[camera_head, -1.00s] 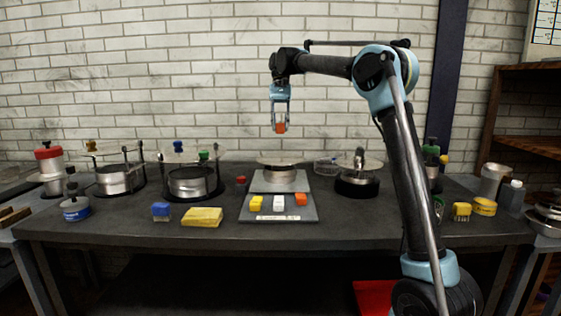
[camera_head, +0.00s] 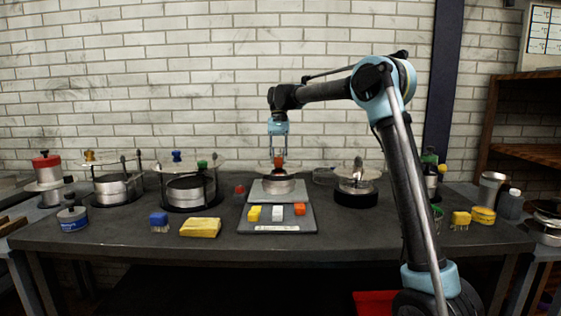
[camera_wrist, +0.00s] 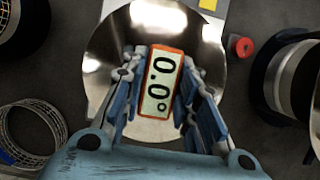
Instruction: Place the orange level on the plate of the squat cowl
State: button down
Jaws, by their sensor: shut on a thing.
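The plate fills the area behind the level in the wrist view (camera_wrist: 112,45). The level is low over the plate; I cannot tell whether it touches.
Taller plated cowls (camera_head: 188,185) stand to the left, another cowl (camera_head: 356,186) to the right. A small red piece (camera_head: 239,190) and a wire basket (camera_wrist: 28,130) are close by.

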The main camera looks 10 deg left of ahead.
jog(key=shift+f, duration=0.35)
jog(key=c, duration=1.2)
grip_release()
jog(key=shift+f, duration=0.1)
jog(key=shift+c, duration=0.2)
jog(key=v, duration=1.2)
jog(key=shift+s, duration=0.1)
